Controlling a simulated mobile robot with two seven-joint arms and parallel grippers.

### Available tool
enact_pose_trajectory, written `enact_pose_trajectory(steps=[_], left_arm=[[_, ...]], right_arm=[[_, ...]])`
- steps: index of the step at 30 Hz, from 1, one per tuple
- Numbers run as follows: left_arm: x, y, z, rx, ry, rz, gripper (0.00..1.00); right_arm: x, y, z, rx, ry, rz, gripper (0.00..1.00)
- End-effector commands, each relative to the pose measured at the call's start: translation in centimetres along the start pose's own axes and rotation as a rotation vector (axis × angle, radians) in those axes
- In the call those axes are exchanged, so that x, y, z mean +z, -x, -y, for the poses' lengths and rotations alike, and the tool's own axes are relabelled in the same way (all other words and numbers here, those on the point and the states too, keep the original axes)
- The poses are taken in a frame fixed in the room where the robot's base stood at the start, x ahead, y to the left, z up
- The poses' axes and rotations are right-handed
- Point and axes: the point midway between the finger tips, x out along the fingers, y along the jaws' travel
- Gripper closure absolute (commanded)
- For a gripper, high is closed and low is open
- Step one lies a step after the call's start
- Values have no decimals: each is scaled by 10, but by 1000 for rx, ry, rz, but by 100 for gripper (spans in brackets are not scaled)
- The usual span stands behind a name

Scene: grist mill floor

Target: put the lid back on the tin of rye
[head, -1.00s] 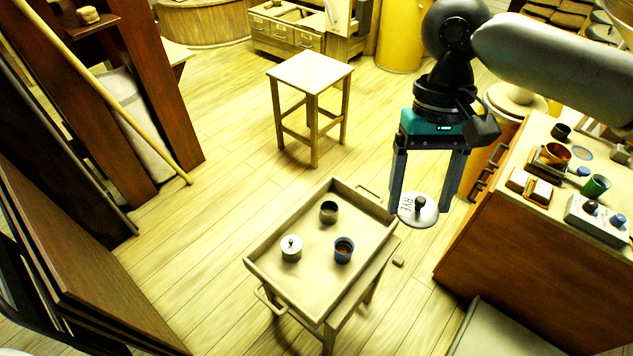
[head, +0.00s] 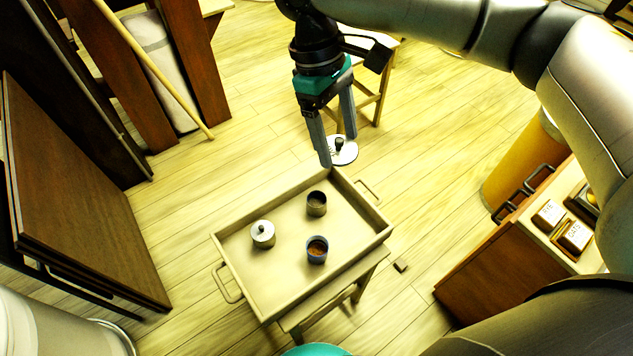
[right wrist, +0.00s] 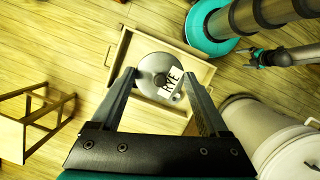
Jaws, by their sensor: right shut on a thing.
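The pale round lid (head: 345,156) is in my right gripper (head: 338,148), above the far edge of the tray. It has a dark knob, and its tag reads RYE in the right wrist view (right wrist: 148,66). The fingers are shut on it from either side. On the tray, one open tin (head: 316,204) has a dark inside. A bluish open tin (head: 317,250) holds something brown. I cannot read a name on either. A small gripper, seemingly my left one (right wrist: 249,58), shows in the right wrist view, too small to judge its jaws.
The wooden tray (head: 285,276) stands on a low stand and also bears a lidded tin (head: 263,234). A cabinet (head: 500,275) with labelled blocks stands at right. Dark boards (head: 85,200) lean at left. A stool (head: 375,95) stands behind my right gripper.

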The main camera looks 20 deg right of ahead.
Motion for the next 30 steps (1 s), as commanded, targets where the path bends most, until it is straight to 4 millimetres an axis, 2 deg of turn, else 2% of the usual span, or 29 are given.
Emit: enact_pose_trajectory(steps=[1,12,30], left_arm=[[-2,-8,1,-1,1,-4,2],[-23,-33,3,-6,4,-21,2],[-54,-68,7,-13,9,-48,2]], right_arm=[[-7,-10,-1,17,65,2,74],[-47,-55,-15,158,570,1,75],[-102,-128,-41,381,1376,1,75]])
